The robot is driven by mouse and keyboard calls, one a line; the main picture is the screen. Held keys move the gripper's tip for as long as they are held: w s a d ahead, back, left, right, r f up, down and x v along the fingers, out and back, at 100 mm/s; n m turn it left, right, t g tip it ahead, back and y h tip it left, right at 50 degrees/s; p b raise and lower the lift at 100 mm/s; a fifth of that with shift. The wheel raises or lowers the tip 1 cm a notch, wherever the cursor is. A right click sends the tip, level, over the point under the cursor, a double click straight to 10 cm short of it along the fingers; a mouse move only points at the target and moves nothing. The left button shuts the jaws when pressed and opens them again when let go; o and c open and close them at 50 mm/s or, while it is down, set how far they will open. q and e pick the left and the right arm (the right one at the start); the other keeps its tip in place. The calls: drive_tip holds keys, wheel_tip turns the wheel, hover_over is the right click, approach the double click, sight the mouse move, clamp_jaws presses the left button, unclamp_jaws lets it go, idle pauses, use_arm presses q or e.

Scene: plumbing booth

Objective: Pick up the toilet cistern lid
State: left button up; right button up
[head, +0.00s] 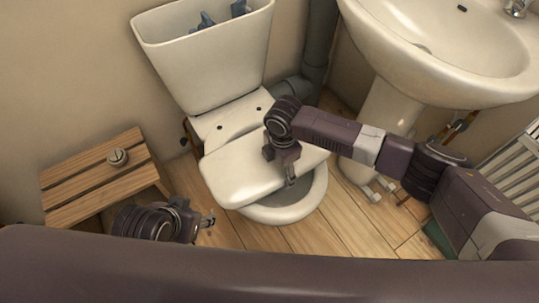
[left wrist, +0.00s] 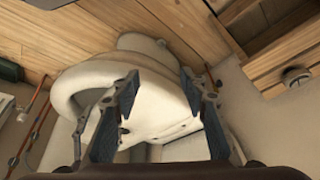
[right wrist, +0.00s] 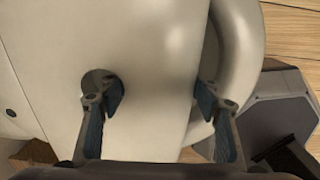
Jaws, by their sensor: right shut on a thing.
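The white cistern lid (head: 241,170) is a pale slab over the front of the toilet bowl (head: 291,207), away from the open cistern. In the right wrist view the lid (right wrist: 140,40) has a round hole. My right gripper (head: 288,172) is shut on the lid; in its wrist view (right wrist: 158,100) one finger goes into the hole and the other is at the lid's edge. I cannot tell whether the lid touches the bowl. My left gripper (head: 208,220) is low to the left of the toilet, its fingers apart and empty in the left wrist view (left wrist: 168,85).
The cistern (head: 205,65) stands open at the back, with blue fittings (head: 205,21) inside. A wooden stool (head: 80,190) with a round metal button (head: 117,157) is at left. A pedestal basin (head: 440,70) is at right. Wooden floor (head: 330,225) lies bare in front.

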drive_tip(key=shift+c, duration=1.3)
drive_tip(key=shift+w+a+r, duration=0.1)
drive_tip(key=shift+r, duration=0.05)
clamp_jaws()
wheel_tip(320, 180, up, 3)
drive_tip(key=shift+f+p, duration=0.1)
drive_tip(key=shift+p, duration=0.5)
wheel_tip(320, 180, up, 6)
drive_tip(key=shift+r+p, duration=0.1)
drive_tip(key=shift+p, duration=0.8)
use_arm(q)
wheel_tip(320, 180, down, 9)
drive_tip(key=g+p, duration=0.1)
drive_tip(key=p, duration=0.1)
drive_tip(key=shift+s+f+g, duration=0.15)
drive_tip(key=shift+s+g, duration=0.15)
drive_tip(key=shift+s, duration=0.15)
use_arm(e)
wheel_tip(320, 180, up, 11)
use_arm(q)
drive_tip(key=shift+a, duration=0.1)
